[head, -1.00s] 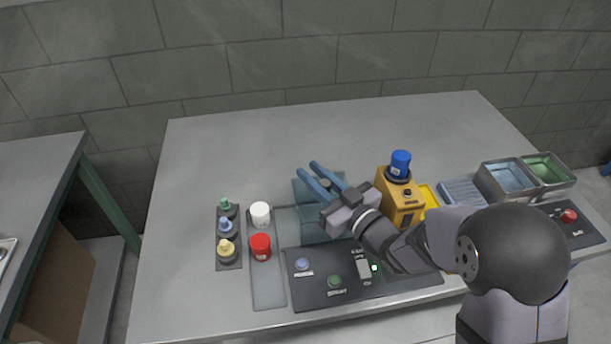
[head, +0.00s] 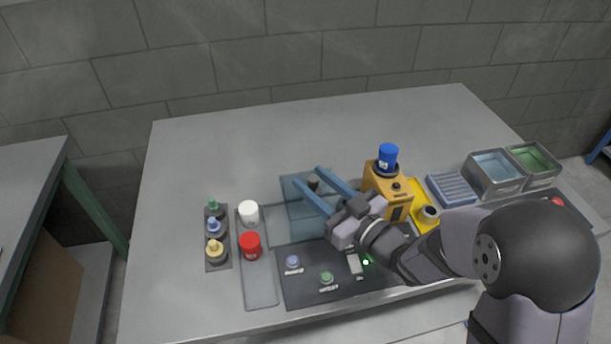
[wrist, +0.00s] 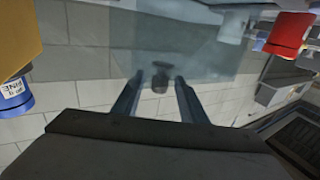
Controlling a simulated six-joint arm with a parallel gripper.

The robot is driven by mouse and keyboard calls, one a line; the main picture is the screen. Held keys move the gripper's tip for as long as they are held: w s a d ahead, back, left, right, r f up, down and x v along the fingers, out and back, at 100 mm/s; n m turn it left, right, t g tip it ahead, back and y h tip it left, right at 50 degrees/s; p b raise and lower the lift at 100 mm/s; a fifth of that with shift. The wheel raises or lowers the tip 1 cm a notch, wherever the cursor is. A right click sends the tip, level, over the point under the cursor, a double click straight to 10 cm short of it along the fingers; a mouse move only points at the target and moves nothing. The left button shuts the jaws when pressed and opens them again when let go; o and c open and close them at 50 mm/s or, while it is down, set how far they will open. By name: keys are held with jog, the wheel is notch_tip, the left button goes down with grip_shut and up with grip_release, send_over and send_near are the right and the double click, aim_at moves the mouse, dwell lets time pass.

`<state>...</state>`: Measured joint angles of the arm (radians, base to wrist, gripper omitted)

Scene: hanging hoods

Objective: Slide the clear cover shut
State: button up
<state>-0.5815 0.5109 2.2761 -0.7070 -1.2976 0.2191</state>
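The clear cover (head: 300,215) is a bluish see-through box on the table, behind the dark control panel. It also shows as a pale blue sheet in the wrist view (wrist: 200,50). A dark knob (head: 313,185) shows at the cover, and again in the wrist view (wrist: 160,78). My gripper (head: 309,177) reaches over the cover from the right with its two blue fingers apart. In the wrist view the fingertips (wrist: 160,76) stand either side of the knob with visible gaps. I cannot tell whether the knob is between them in depth. The fingers hold nothing.
A yellow machine with a blue cup (head: 388,158) stands just right of my gripper. A white jar (head: 249,212), a red jar (head: 251,245) and small bottles (head: 214,226) stand left. The dark panel (head: 310,275) lies in front. The table behind is clear.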

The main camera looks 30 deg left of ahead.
aim_at(303, 181)
jog(key=shift+v, duration=1.35)
jog(key=shift+r, duration=0.1)
jog(key=shift+r+p, duration=0.3)
jog(key=shift+p, duration=1.65)
jog(key=shift+f, duration=0.15)
jog(key=shift+p+x, duration=0.75)
jog(key=shift+x, duration=2.9)
jog(key=shift+c, duration=0.4)
grip_shut()
jog(key=shift+w, duration=0.1)
